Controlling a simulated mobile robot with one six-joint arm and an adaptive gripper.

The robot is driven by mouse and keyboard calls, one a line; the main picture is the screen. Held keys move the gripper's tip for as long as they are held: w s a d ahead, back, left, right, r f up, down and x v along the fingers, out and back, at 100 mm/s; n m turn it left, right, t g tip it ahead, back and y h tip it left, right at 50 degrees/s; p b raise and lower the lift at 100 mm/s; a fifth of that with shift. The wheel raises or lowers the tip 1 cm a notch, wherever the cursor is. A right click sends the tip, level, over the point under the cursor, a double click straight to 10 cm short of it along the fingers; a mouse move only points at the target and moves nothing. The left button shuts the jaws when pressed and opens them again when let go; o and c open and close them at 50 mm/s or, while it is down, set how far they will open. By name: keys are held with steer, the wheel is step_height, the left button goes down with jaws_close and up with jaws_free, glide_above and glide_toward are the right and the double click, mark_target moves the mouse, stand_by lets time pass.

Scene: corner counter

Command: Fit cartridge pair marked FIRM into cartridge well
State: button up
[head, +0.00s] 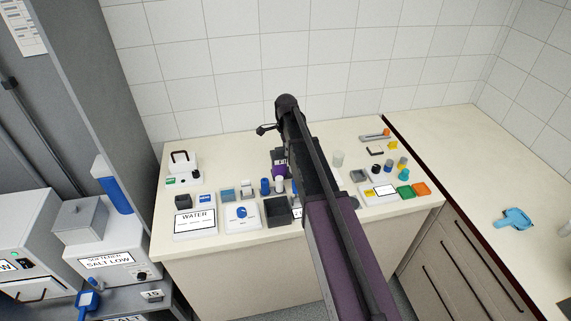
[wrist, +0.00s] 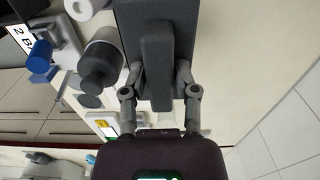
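In the wrist view my gripper (wrist: 160,85) has its two fingers on either side of a dark grey block (wrist: 155,45), with a raised bar along its middle. The block appears gripped, though it hides the fingertips and runs out of the top of the picture. No FIRM mark is visible on it. In the head view my dark arm hides most of the gripper, whose purple part (head: 279,170) shows above the counter. Small blue cylinders (head: 265,186) stand at its lower left. I cannot tell which piece is the cartridge well.
The counter (head: 230,150) holds a WATER box (head: 195,222), a box with a blue knob (head: 241,215), an open dark tray (head: 278,212), and green (head: 404,191) and orange (head: 421,188) pieces. In the wrist view a grey-capped cylinder (wrist: 100,65) stands close left of the block.

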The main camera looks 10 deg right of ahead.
jaws_close()
steer(key=shift+r, duration=0.15)
step_height(320, 180, up, 10)
steer(key=p, duration=1)
stand_by(0.7)
